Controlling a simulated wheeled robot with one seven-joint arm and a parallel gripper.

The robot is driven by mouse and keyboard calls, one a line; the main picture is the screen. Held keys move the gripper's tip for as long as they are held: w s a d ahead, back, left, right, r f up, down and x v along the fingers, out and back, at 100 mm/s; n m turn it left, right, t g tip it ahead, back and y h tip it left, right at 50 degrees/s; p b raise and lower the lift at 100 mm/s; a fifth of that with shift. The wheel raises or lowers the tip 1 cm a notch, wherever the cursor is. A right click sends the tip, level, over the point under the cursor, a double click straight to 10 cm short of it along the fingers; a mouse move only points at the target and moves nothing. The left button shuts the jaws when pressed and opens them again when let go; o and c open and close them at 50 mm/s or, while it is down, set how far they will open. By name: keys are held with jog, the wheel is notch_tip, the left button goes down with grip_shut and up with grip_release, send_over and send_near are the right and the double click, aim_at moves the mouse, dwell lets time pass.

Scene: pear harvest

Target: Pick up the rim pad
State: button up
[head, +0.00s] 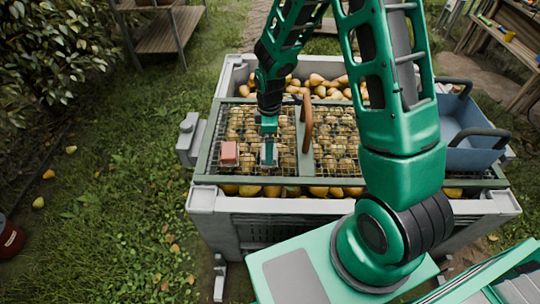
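A small reddish-pink block (229,152), possibly the rim pad, rests on the left part of the mesh-covered frame (204,167) over the pear bin. A grey blocky piece (188,136) sits at the bin's left rim; I cannot tell whether that is the pad instead. My gripper (268,155) points down over the mesh, a little right of the pink block and apart from it. No object shows clearly between its fingers, and their opening is too small to judge.
The grey bin (300,205) holds many pears under the mesh. A brown upright handle (307,122) stands just right of my gripper. A blue-grey tub (470,132) is at the bin's right side. Grass lies to the left, with a few fallen pears.

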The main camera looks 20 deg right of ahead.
aim_at(263, 165)
jog(key=shift+s+f, duration=0.1)
jog(key=shift+f, duration=2.55)
jog(key=shift+a, duration=0.1)
jog(key=c, duration=1.2)
